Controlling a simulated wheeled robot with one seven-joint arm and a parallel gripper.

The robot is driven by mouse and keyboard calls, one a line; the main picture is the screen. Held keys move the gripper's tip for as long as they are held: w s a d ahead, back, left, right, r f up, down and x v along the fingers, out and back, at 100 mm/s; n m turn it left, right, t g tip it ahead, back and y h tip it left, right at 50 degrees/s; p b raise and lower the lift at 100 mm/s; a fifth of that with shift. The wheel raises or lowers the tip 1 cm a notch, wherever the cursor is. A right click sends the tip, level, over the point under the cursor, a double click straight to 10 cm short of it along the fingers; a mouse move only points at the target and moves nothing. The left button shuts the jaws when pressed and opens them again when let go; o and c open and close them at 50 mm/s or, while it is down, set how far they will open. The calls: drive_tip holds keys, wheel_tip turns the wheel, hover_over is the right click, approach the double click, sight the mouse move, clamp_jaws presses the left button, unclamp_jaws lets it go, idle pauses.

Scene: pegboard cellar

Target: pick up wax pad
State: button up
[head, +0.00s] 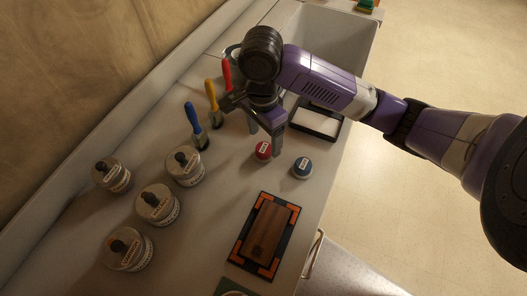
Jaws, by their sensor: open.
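A red round pad (263,150) and a blue round pad (302,168) sit on the counter, each with a small white label on top. The labels are too small to read, so I cannot tell which is the wax pad. My gripper (270,134) points down just behind the red pad, with its jaws open. It appears to hold nothing. The blue pad is to the right and nearer the front, clear of the gripper. The arm hides part of the counter behind the gripper.
Blue (193,117), yellow (212,95) and red (227,75) handled tools stand left of my gripper. A black-framed white tray (318,119) lies right. A wooden block (269,228) lies on an orange-cornered mat (245,266). A sink (340,35) is behind.

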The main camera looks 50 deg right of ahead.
sight(264, 147)
wheel_tip(264, 147, down, 5)
drive_tip(key=shift+a+r, duration=0.1)
drive_tip(key=shift+a, duration=0.05)
drive_tip(key=c, duration=1.4)
drive_tip(key=shift+r, duration=0.15)
wheel_tip(264, 147, up, 20)
drive_tip(key=p, duration=0.3)
drive_tip(key=shift+c, duration=0.2)
drive_tip(key=o, duration=0.6)
drive_tip(key=shift+c, duration=0.2)
clamp_jaws()
